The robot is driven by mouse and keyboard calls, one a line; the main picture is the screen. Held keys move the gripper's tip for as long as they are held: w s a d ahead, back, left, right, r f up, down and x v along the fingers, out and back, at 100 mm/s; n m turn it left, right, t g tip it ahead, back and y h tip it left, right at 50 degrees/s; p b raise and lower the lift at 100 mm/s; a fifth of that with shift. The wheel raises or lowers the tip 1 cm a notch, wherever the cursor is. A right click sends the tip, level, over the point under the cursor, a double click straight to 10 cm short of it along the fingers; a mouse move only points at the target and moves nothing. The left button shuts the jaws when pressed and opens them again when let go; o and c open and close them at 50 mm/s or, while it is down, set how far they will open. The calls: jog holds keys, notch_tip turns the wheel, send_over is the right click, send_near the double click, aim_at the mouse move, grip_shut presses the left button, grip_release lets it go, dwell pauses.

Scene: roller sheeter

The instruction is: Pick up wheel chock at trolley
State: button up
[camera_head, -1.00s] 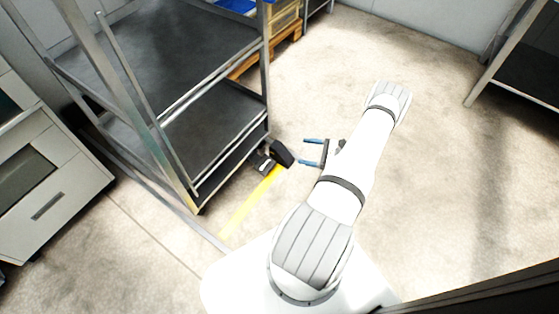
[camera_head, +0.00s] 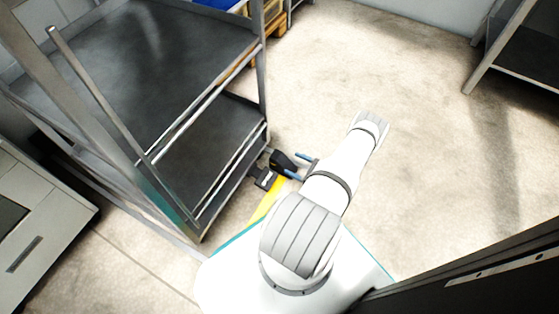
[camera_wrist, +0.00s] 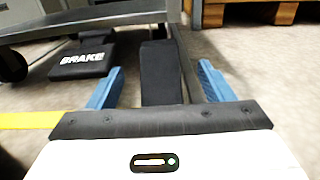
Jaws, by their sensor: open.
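The wheel chock (camera_head: 283,159) is a black block on the floor beside the lower corner of the trolley (camera_head: 262,141). In the wrist view the chock (camera_wrist: 161,75) stands upright between my two blue fingers, with its lower end hidden by the gripper body. Part of the gripper is hidden behind my arm in the head view.
A black pedal marked BRAKE (camera_wrist: 82,60) sits just left of my left finger, under the trolley's edge; a trolley wheel (camera_wrist: 12,65) is further left. Yellow floor tape (camera_head: 266,203) runs nearby. A wooden pallet (camera_wrist: 250,12) lies behind. The floor to the right is clear.

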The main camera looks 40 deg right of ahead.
aim_at(282, 159)
jog(key=b+x, duration=0.2)
jog(key=x, duration=0.5)
jog(key=shift+c, duration=0.5)
jog(key=shift+s, duration=0.1)
jog(key=c, duration=1.3)
